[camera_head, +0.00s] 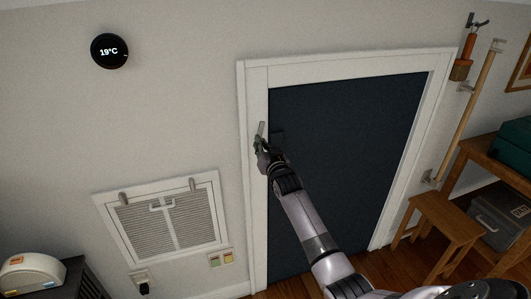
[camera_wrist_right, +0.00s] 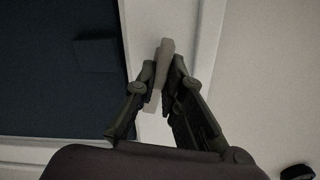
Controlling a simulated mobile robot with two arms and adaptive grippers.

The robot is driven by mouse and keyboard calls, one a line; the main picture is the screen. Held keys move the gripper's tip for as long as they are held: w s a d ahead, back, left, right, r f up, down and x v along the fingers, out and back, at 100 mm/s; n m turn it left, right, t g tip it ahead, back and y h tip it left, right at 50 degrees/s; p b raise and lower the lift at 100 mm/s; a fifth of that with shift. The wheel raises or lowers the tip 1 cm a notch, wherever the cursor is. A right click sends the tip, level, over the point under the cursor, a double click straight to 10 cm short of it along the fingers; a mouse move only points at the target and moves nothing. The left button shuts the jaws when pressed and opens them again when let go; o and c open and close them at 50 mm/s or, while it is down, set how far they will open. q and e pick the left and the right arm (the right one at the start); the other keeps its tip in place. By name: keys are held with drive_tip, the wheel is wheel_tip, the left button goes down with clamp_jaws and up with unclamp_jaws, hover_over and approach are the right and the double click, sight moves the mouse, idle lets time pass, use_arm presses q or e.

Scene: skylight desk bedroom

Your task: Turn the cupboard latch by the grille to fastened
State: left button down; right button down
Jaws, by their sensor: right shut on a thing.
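The cupboard latch is a pale grey bar (camera_head: 261,129) on the left side of the white door frame, left of the dark blue cupboard door (camera_head: 345,150). It stands nearly upright, along the frame. A dark block (camera_head: 278,134) sits on the door's edge beside it. My right gripper (camera_head: 262,146) is at the latch, its fingers closed on the bar's lower part. In the right wrist view, the latch (camera_wrist_right: 165,52) shows between the fingertips (camera_wrist_right: 163,72), and the dark block (camera_wrist_right: 97,55) is apart from it. My left gripper is out of view.
The wall grille (camera_head: 165,222) with two small clips is left of the door. A round thermostat (camera_head: 109,51) is above it. A wooden stool (camera_head: 440,222) and a shelf with boxes stand at right. The wall around the latch is clear.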

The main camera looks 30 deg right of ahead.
drive_tip(key=shift+s+d+f+m, duration=0.1)
drive_tip(key=shift+d+f+m, duration=0.1)
drive_tip(key=shift+m, duration=2.35)
drive_tip(key=shift+w+d+f+m, duration=0.1)
drive_tip(key=shift+f+m, duration=0.1)
drive_tip(key=shift+m, duration=2.3)
drive_tip(key=shift+s+d+f+m, duration=0.1)
drive_tip(key=shift+d+f+m, duration=0.1)
drive_tip(key=shift+m, duration=2.35)
drive_tip(key=c, duration=1.7)
unclamp_jaws()
drive_tip(key=v, duration=1.2)
drive_tip(key=shift+f, duration=0.1)
